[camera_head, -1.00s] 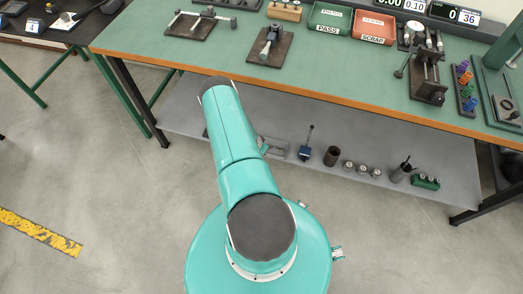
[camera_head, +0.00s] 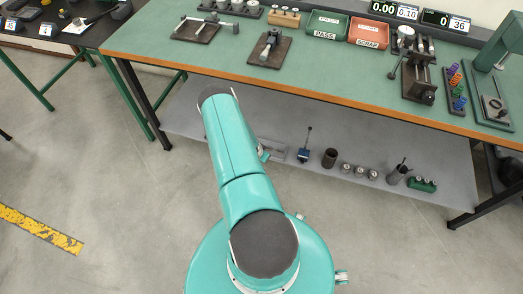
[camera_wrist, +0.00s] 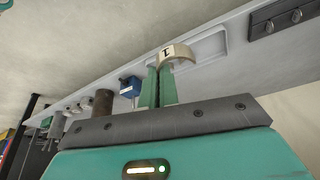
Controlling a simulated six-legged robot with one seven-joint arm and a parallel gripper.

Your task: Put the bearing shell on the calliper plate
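In the wrist view, the bearing shell (camera_wrist: 180,53) is a cream half-ring with a dark mark on it. My gripper (camera_wrist: 160,72) has its two green fingers close together, with one end of the shell between their tips. Behind it is a shallow grey tray (camera_wrist: 212,45) on the lower shelf. In the head view my own arm hides the gripper and the shell. On the bench, a dark plate with a calliper-like tool (camera_head: 203,29) lies at the back left; I take it for the calliper plate. Another dark plate (camera_head: 285,45) with a small fixture lies to its right.
The green bench top (camera_head: 330,75) overhangs the grey lower shelf (camera_head: 455,180). A blue block (camera_head: 304,154), a brown cylinder (camera_head: 330,158) and several small metal parts stand on the shelf. PASS (camera_head: 325,24) and SCRAP (camera_head: 367,31) trays stand at the back. The bench's front strip is clear.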

